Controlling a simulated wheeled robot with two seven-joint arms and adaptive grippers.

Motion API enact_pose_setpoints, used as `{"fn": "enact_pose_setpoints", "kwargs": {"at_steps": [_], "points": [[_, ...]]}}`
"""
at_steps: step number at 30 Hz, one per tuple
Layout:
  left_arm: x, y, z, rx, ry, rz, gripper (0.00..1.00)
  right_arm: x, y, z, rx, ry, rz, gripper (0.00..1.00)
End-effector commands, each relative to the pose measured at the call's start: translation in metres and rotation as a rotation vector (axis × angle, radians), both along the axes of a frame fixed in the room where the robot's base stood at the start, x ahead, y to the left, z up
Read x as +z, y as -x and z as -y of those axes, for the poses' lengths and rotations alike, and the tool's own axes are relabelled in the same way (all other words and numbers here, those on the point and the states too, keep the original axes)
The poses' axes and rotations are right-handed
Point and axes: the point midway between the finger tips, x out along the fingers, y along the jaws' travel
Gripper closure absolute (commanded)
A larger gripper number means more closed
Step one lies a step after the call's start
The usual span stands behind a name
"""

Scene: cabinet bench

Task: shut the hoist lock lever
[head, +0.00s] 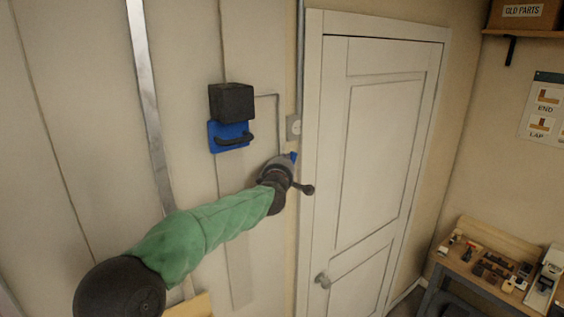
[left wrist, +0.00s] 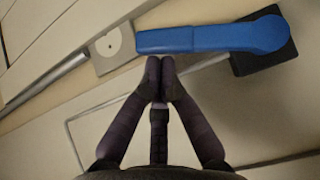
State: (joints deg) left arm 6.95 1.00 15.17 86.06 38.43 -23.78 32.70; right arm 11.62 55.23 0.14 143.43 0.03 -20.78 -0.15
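The lever is a long blue bar (left wrist: 200,39) on a black base (left wrist: 258,58) in the left wrist view. Its rounded pivot end is at the right and its free end reaches left to beside a grey plate. In the head view only a small blue piece (head: 293,156) of it shows past my gripper. My left gripper (left wrist: 160,72) has its two fingertips together with nothing between them. The tips are just below the bar near its free end; I cannot tell whether they touch. In the head view the left gripper (head: 284,163) partly hides the lever. My right gripper is not in view.
A black box (head: 232,103) with a blue plate and dark handle (head: 233,140) is on the wall, left of the gripper. A grey plate (head: 294,127) is just above it. A white door (head: 385,145) stands right. A workbench (head: 490,270) is at lower right.

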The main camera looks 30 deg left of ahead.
Motion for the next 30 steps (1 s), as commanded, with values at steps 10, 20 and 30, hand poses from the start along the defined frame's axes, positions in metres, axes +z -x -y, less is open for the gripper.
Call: {"fn": "enact_pose_setpoints", "kwargs": {"at_steps": [10,20,30], "points": [[-0.003,-0.015,0.006,0.0,0.0,-0.001,1.0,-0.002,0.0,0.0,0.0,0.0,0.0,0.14],[-0.005,-0.02,0.008,0.0,0.0,-0.001,1.0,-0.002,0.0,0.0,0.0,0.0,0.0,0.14],[-0.005,-0.021,0.009,0.0,0.0,0.0,1.0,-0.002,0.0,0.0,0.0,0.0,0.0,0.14]]}}
